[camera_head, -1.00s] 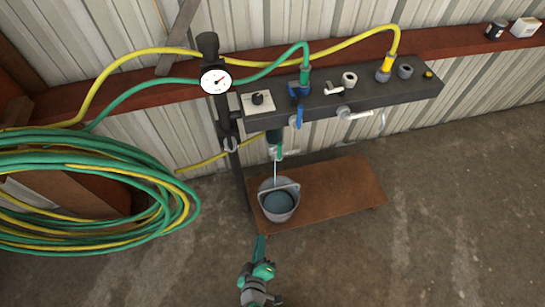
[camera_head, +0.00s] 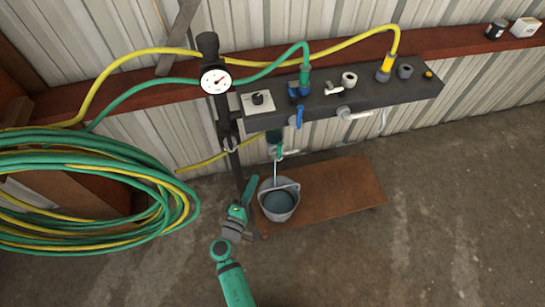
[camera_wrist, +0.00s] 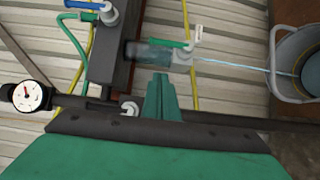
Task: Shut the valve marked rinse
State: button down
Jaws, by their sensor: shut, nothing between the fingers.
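No label is readable, so I cannot tell which valve is marked rinse. A tap (camera_head: 279,151) with a green handle hangs below the dark manifold and runs a thin stream into a grey bucket (camera_head: 279,212). A blue-handled valve (camera_head: 299,116) and a white-lever valve (camera_head: 351,113) are on the manifold's front. My gripper (camera_head: 250,186) is shut and empty, left of the bucket and below the tap. Its green fingers (camera_wrist: 162,94) point toward the tap, apart from it.
The dark manifold (camera_head: 415,88) carries hose fittings and a small white lever (camera_head: 334,90) on top. A gauge (camera_head: 216,80) sits on the upright post. Coiled hoses (camera_head: 90,195) fill the left side. A brown board (camera_head: 340,190) lies under the bucket. The floor at right is clear.

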send_near(279, 151)
jog(key=w+a, duration=0.3)
jog(key=w, duration=0.1)
jog(key=shift+w+d+r, duration=0.1)
jog(key=shift+w+d, duration=0.55)
jog(key=shift+d, duration=0.3)
jog(key=shift+w+d+r, duration=0.1)
jog(key=shift+w+d, duration=0.55)
jog(key=shift+d, duration=0.25)
jog(key=shift+a, duration=0.1)
